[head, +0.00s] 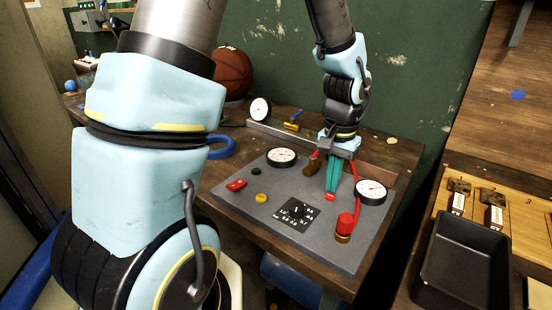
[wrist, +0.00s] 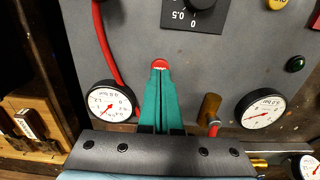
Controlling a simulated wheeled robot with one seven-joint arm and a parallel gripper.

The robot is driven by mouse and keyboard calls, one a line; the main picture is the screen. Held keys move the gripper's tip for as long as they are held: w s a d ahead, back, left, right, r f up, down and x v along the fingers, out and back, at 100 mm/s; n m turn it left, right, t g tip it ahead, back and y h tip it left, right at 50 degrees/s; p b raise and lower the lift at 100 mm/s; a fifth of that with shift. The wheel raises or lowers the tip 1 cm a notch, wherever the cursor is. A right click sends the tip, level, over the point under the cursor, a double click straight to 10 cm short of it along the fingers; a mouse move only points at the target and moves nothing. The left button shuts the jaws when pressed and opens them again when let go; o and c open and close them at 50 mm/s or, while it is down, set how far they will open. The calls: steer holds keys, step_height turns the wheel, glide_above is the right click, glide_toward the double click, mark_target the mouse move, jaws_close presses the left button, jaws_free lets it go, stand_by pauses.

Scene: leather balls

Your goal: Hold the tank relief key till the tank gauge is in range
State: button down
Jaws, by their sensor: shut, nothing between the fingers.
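My gripper (head: 331,190) is shut and empty, teal fingers pointing down at a round red key (head: 330,197) on the grey panel (head: 230,205). In the wrist view the fingertips (wrist: 160,74) overlap the near edge of the red key (wrist: 160,64); whether they press it I cannot tell. White dial gauges sit on the panel: one at the right (head: 371,190), also in the wrist view (wrist: 110,102), and one at the back (head: 282,156), also in the wrist view (wrist: 262,108). Both have red needles. I cannot tell which is the tank gauge; key labels are unreadable.
The panel also carries a red rocker (head: 236,185), a yellow button (head: 261,198), a green button (head: 256,171), a black dial (head: 298,212) and a red-capped fitting (head: 345,224) with a red hose. A third gauge (head: 260,110) stands behind. A black tray (head: 465,262) lies right.

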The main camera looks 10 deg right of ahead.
steer(key=shift+f+b, duration=0.3)
steer(key=shift+f, duration=0.15)
steer(key=shift+f+b, duration=0.45)
steer(key=shift+f, duration=0.15)
stand_by(3.6)
step_height(320, 180, up, 6)
steer(key=p, duration=0.5)
steer(key=shift+r+p, duration=0.15)
steer(key=shift+p, duration=0.15)
steer(key=shift+w, duration=0.1)
stand_by(0.7)
